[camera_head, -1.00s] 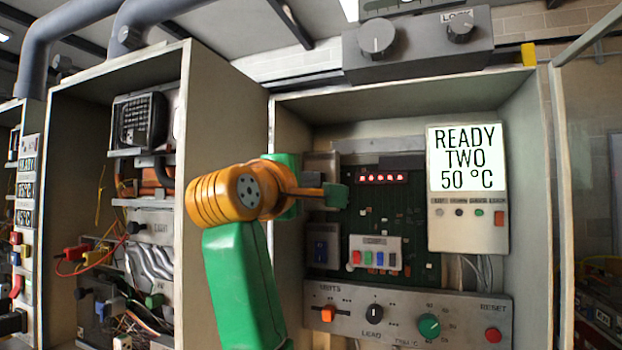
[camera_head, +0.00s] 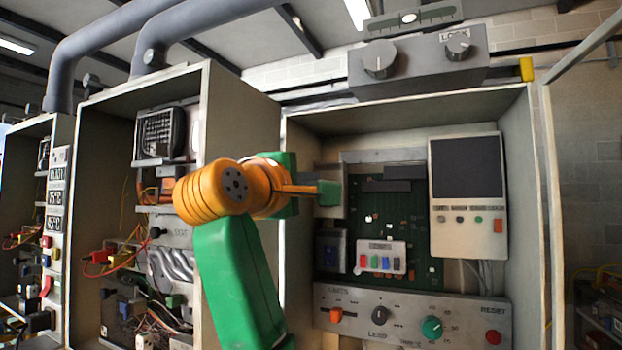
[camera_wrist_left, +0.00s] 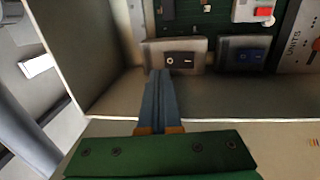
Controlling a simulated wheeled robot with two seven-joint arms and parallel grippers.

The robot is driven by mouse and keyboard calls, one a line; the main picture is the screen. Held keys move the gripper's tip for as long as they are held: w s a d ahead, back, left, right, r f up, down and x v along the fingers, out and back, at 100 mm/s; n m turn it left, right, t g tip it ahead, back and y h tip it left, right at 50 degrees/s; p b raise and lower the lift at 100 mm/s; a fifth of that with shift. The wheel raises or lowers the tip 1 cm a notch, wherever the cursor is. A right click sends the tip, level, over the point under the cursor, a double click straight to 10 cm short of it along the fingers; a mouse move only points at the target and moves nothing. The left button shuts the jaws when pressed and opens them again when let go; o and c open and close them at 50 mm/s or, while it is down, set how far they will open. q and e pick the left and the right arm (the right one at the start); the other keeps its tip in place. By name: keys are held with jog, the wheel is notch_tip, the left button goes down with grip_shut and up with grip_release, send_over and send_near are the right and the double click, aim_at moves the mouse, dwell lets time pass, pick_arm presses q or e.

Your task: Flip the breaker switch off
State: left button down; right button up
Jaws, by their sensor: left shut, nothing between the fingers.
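The breaker switch is a black rocker (camera_wrist_left: 181,60) marked O and I on a grey box, in the left wrist view. In the head view its grey box (camera_head: 331,206) is at the upper left inside the open heater cabinet, largely hidden behind my gripper. My left gripper (camera_head: 329,193) is shut and empty in front of that box. In the left wrist view its closed fingers (camera_wrist_left: 158,74) end at the lower left edge of the box, next to the O side; I cannot tell whether they touch. The display (camera_head: 466,167) is dark. My right gripper is not in view.
A second, blue switch (camera_head: 330,250) sits below, and also shows in the left wrist view (camera_wrist_left: 243,55). A panel with knobs (camera_head: 410,312) is at the cabinet bottom. The cabinet's left wall (camera_head: 297,240) is close beside my arm. Another open cabinet (camera_head: 208,110) stands left.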

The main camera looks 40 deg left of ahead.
pick_arm(q)
jog(key=r+b+v, duration=0.1)
jog(key=b+v, duration=0.2)
jog(key=v, duration=0.5)
jog(key=shift+s+r+b, duration=0.35)
jog(key=shift+s+r, duration=0.05)
